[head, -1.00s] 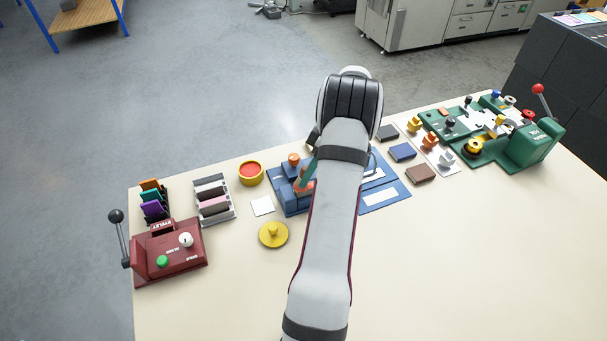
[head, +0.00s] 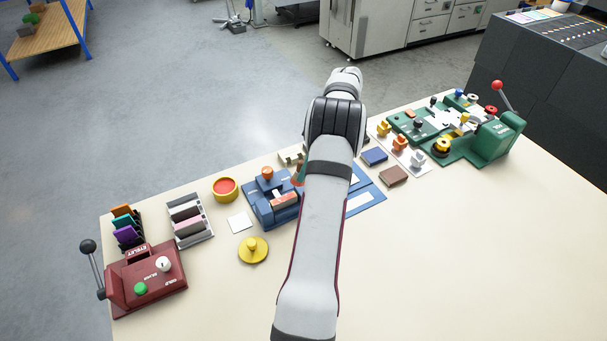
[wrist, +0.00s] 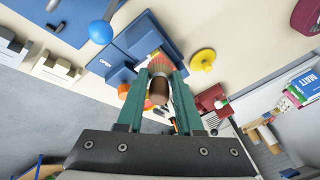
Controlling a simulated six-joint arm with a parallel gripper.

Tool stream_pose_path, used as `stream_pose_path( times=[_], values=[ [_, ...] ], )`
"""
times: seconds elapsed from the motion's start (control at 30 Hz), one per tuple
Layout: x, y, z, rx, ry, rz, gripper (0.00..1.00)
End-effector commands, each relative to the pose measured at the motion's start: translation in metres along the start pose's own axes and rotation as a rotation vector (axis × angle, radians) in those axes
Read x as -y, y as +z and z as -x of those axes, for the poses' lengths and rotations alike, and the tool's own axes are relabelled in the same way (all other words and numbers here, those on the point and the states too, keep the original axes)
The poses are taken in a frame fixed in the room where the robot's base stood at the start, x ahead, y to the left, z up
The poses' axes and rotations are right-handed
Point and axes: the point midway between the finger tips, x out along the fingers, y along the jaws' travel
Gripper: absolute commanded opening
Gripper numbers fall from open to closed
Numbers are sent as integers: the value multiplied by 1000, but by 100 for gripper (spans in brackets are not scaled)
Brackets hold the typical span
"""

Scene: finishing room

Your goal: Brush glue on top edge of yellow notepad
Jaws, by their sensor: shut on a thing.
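My gripper (wrist: 160,74) is shut on a brush, with one green jaw on each side of its brown handle (wrist: 158,92). The brush's orange bristle end points away from the wrist camera, towards the blue press. In the head view my arm hides most of the gripper (head: 299,174), with a bit of a green jaw and the brush showing just right of the press. The blue press (head: 262,212) has an orange knob and a reddish edge at its front. In the wrist view a narrow yellow patch shows behind the bristles; whether it is the notepad, or touches them, I cannot tell.
A yellow pot with red contents (head: 225,189) stands left of the press. A yellow lid (head: 252,249) and a white square (head: 239,222) lie near it. A red eyelet machine (head: 148,282) is at the left, a green press (head: 493,140) at the right. The front right table is clear.

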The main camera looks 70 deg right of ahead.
Motion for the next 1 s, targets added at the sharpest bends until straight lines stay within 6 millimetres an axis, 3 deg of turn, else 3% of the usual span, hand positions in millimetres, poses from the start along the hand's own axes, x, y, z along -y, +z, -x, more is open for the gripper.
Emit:
stream_pose_path(
  times=[0.5,0.87,1.0],
  values=[
    [13,-14,40,-1,1,0,0],
    [14,-16,42,0,0,0,0],
    [23,-42,40,2,-1,7,0]
  ],
)
